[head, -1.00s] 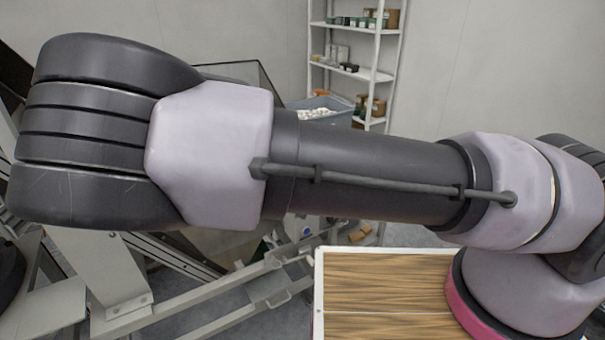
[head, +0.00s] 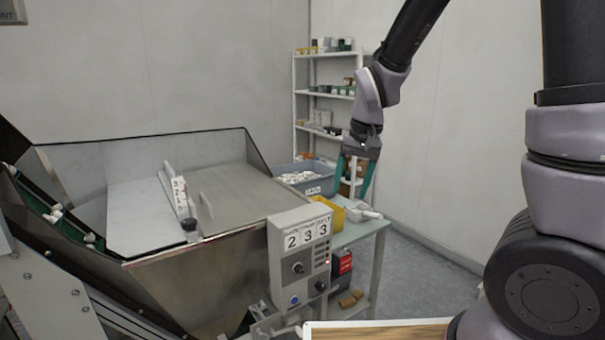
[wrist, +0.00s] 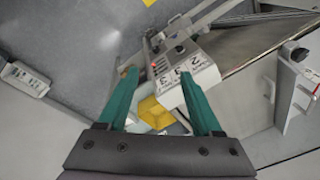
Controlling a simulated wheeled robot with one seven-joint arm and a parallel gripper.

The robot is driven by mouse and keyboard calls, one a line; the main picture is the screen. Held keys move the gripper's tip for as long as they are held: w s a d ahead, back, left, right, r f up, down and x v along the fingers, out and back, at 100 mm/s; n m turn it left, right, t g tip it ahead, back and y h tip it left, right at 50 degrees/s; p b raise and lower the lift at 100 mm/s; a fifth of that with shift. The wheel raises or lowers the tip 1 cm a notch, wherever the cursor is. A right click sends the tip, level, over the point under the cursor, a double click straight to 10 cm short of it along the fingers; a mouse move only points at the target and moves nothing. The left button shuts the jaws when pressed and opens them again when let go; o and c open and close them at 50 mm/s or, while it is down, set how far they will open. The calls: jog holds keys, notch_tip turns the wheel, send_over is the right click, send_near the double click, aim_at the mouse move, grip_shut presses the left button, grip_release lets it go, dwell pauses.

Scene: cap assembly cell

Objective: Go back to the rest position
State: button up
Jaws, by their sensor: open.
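My gripper (head: 354,188) hangs from my raised arm at the centre right of the head view, in front of the shelf rack. Its two teal fingers point down and are spread apart, with nothing between them. In the wrist view my gripper (wrist: 165,95) is also open and empty. Beyond the fingers, a yellow bin (wrist: 155,113) and the control box (wrist: 190,80) with number cards show below it. The gripper touches nothing that I can see.
A metal hopper (head: 190,285) with a lid fills the left. The control box (head: 300,250) reads 2 3 3. A small table (head: 365,232) carries a yellow bin (head: 328,212) and a scoop (head: 365,214). A grey-blue crate (head: 300,180) of white pieces and a shelf rack (head: 302,100) stand behind.

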jog(key=s+d+r+m+t, duration=0.1)
jog(key=s+d+r+t, duration=0.1)
jog(key=s+d+r, duration=0.4)
jog(key=s+d+r+m+t, duration=0.2)
jog(key=s+d+r, duration=0.4)
jog(key=r, duration=0.6)
jog(key=shift+d+r+t, duration=0.4)
jog(key=shift+d+t, duration=0.4)
